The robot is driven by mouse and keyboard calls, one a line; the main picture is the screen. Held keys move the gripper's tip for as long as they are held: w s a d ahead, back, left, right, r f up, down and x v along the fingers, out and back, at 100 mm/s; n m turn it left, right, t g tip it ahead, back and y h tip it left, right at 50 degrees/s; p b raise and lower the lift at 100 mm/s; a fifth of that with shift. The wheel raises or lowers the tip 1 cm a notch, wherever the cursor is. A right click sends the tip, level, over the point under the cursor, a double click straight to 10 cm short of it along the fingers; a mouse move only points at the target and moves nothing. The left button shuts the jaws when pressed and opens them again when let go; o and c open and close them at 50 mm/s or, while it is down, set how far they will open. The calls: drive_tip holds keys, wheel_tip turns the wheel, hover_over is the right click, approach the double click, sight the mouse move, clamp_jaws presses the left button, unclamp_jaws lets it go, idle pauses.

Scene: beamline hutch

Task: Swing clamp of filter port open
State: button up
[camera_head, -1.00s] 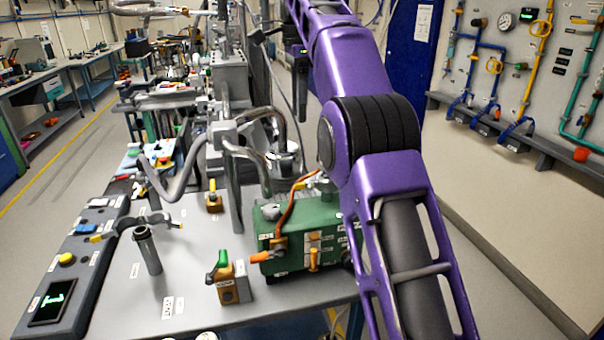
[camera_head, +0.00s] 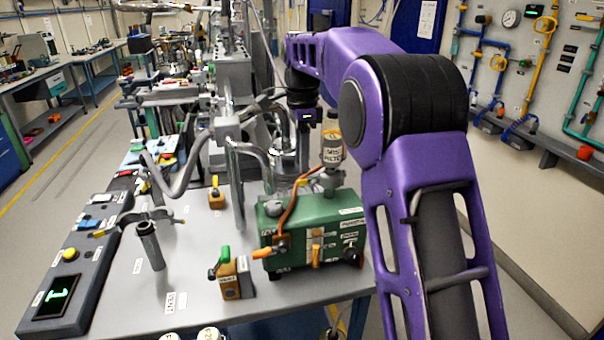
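The brown-and-white mist filter (camera_head: 332,148) stands upright on a grey port (camera_head: 329,182) on top of the green pump (camera_head: 305,222). The port's clamp is too small to make out clearly, so I cannot tell whether it is open. My gripper (camera_head: 303,138) hangs down just left of the filter, behind the pump and close to the metal pipes. It appears apart from the port. Its fingers blend into the grey parts behind, and whether they are open or shut does not show.
A bare pipe stub (camera_head: 150,246) with an open-looking clamp (camera_head: 135,220) stands on the bench's left. A valve block with a green lever (camera_head: 231,277) is in front of the pump. Bent metal hoses (camera_head: 182,183) crowd the middle.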

sight(302, 180)
drive_tip(key=shift+f, duration=2.2)
drive_tip(key=shift+c, duration=0.3)
clamp_jaws()
